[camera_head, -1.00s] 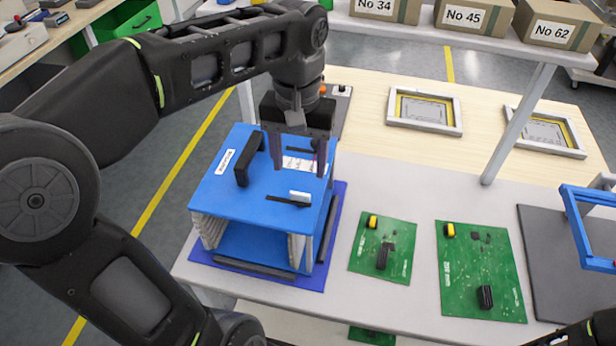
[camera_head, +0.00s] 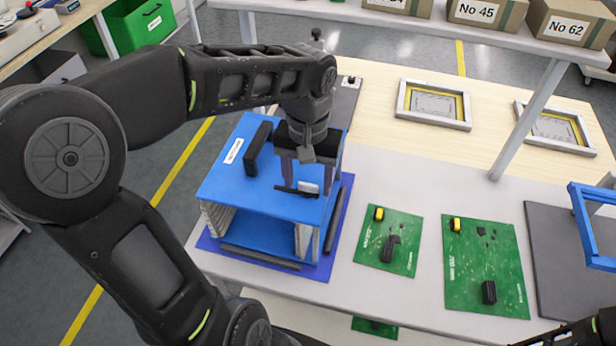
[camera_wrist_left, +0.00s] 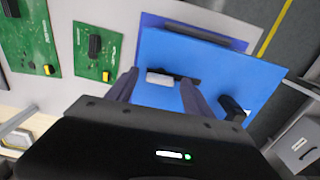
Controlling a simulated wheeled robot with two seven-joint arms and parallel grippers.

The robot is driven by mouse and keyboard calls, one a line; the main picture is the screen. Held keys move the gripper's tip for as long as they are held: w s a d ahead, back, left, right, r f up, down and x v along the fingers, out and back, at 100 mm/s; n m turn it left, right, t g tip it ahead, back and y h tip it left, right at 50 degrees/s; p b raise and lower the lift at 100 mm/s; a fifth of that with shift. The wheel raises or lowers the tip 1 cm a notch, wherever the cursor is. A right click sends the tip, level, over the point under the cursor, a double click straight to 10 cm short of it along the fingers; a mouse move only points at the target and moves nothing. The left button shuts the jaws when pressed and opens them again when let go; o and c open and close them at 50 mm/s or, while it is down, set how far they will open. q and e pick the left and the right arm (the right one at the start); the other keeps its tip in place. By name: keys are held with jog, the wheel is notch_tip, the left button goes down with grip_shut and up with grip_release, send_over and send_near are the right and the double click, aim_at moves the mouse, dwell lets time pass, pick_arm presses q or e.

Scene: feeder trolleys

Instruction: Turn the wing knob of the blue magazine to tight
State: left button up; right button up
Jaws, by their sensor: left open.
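The blue magazine (camera_head: 228,188) stands on a dark blue mat at the left end of the table. A black carry handle (camera_head: 257,148) rises from its top plate. Near the front of the top is a slim black bar (camera_head: 292,191), apparently the wing knob, with a small white piece (camera_head: 308,187) beside it. My left gripper (camera_head: 307,186) points down over them, open, one finger on each side. In the left wrist view the black bar (camera_wrist_left: 184,79) and white piece (camera_wrist_left: 160,79) show between and beyond the fingers. Contact cannot be told.
Two green circuit boards (camera_head: 388,240) (camera_head: 485,265) lie right of the magazine. A dark mat (camera_head: 560,260) and a blue frame (camera_head: 590,225) are at the far right. Grey framed trays (camera_head: 433,104) lie behind. A shelf with numbered boxes (camera_head: 487,12) spans the back.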

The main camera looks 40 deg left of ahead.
pick_arm(q)
grip_shut()
dwell(0.7)
